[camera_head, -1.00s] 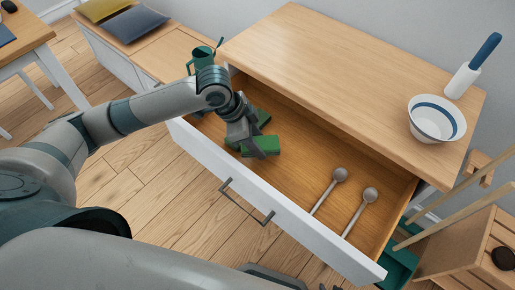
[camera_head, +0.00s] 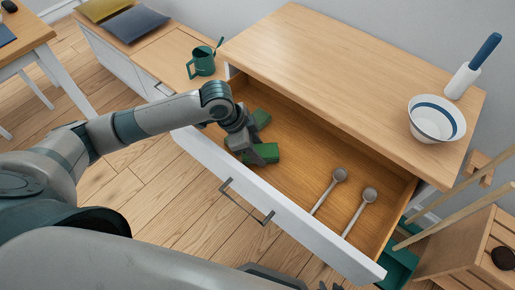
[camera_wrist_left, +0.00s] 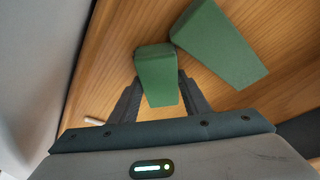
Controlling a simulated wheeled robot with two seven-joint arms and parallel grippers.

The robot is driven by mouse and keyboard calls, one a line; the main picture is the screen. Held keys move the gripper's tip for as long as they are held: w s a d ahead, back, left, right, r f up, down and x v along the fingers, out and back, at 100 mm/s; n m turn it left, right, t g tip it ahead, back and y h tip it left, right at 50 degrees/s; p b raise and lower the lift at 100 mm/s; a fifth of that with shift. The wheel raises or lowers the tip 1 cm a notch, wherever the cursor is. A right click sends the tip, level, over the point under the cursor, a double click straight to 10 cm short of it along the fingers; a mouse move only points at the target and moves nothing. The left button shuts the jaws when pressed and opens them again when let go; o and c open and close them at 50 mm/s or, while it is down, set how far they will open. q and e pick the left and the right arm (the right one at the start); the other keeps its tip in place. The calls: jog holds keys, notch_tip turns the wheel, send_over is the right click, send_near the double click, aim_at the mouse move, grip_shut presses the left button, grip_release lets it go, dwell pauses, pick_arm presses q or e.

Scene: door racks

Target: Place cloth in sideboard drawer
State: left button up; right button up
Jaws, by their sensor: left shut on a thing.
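The sideboard drawer (camera_head: 290,170) is pulled open below the wooden top. My left gripper (camera_head: 248,152) is down inside its left part, shut on a green wedge-shaped block (camera_head: 266,153). In the left wrist view, this block (camera_wrist_left: 157,78) sits between the two fingers of the left gripper (camera_wrist_left: 157,100). A second green block (camera_head: 261,118) lies just behind it on the drawer floor, and it also shows in the left wrist view (camera_wrist_left: 218,45). I see nothing that is clearly a cloth. My right gripper is not in view.
Two grey spoons (camera_head: 328,192) lie in the right part of the drawer. A bowl (camera_head: 437,118) and a blue-handled utensil (camera_head: 472,68) stand on the sideboard top (camera_head: 340,80). A green mug (camera_head: 202,62) is on the low cabinet at left. The drawer's middle is free.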

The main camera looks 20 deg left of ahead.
pick_arm(q)
jog(key=shift+f, duration=0.1)
jog(key=o, duration=1.1)
jog(key=v, duration=1.2)
